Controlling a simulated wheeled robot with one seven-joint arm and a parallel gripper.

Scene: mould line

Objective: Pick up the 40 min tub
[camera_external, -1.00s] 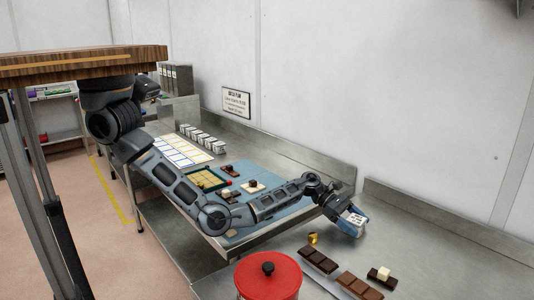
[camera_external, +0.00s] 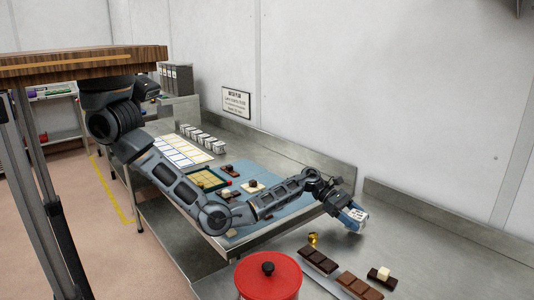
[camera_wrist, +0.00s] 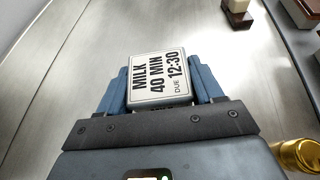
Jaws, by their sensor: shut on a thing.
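The 40 min tub (camera_wrist: 158,77) has a white label reading "MILK 40 MIN DUE 12:30" in the wrist view. My gripper (camera_wrist: 158,88) is shut on it, with a blue finger on each side. In the external view the tub (camera_external: 357,217) is a small white block at the end of my arm, in my gripper (camera_external: 351,213), over the steel bench. The lower part of the tub is hidden, and I cannot tell its exact height above the bench.
Chocolate bars (camera_external: 318,259) and a dark piece with a cream block (camera_external: 382,275) lie on the near bench, beside a gold item (camera_external: 312,239). A red lidded pot (camera_external: 268,276) stands at the front. Several white tubs (camera_external: 201,138) stand in a row farther back.

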